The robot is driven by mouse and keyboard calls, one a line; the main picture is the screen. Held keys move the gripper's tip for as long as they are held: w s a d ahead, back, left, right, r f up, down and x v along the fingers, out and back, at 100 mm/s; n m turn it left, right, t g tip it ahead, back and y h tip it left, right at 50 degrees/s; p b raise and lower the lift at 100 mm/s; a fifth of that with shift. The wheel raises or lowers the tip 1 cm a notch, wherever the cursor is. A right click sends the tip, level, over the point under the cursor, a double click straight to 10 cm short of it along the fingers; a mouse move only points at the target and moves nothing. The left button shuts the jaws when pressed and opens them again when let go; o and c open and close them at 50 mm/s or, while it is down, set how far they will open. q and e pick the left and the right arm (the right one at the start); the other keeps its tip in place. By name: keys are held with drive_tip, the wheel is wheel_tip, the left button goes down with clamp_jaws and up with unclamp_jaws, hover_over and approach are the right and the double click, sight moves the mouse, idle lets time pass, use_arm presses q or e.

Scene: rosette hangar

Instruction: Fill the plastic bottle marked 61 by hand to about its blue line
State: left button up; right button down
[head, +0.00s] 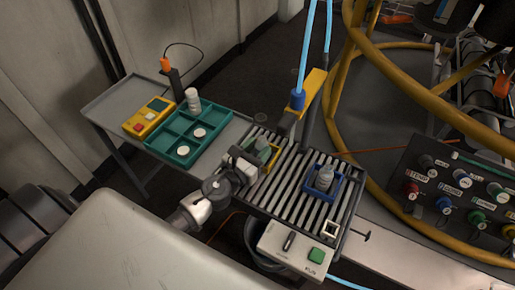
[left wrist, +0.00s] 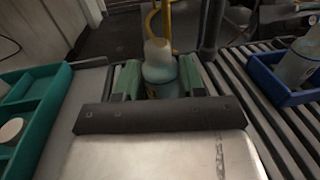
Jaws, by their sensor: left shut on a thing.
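A pale plastic bottle (left wrist: 160,68) stands upright between the green fingers of my left gripper (left wrist: 160,82) in the left wrist view. The gripper is shut on it. In the head view the left gripper (head: 260,151) is at a small yellow holder (head: 273,158) on the left of the roller conveyor, mostly hiding the bottle. A second bottle (head: 324,177) stands in a blue holder (head: 338,192) to the right. No number or blue line is legible. A filling head (head: 305,92) with blue hoses is above and behind the holders. My right gripper is not in view.
A teal tray (head: 170,149) holds white round caps and a white stack, left of the conveyor (head: 290,196). A yellow control box (head: 148,118) is beside it. A box with a green button (head: 316,255) is at the conveyor's front. Yellow railing (head: 337,100) curves along the right.

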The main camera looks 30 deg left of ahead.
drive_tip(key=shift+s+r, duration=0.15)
use_arm(q)
drive_tip(key=o, duration=1)
drive_tip(key=shift+c, duration=0.2)
drive_tip(key=o, duration=0.6)
drive_tip(key=shift+c, duration=0.2)
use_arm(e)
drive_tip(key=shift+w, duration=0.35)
use_arm(q)
drive_tip(key=shift+r+p, duration=3)
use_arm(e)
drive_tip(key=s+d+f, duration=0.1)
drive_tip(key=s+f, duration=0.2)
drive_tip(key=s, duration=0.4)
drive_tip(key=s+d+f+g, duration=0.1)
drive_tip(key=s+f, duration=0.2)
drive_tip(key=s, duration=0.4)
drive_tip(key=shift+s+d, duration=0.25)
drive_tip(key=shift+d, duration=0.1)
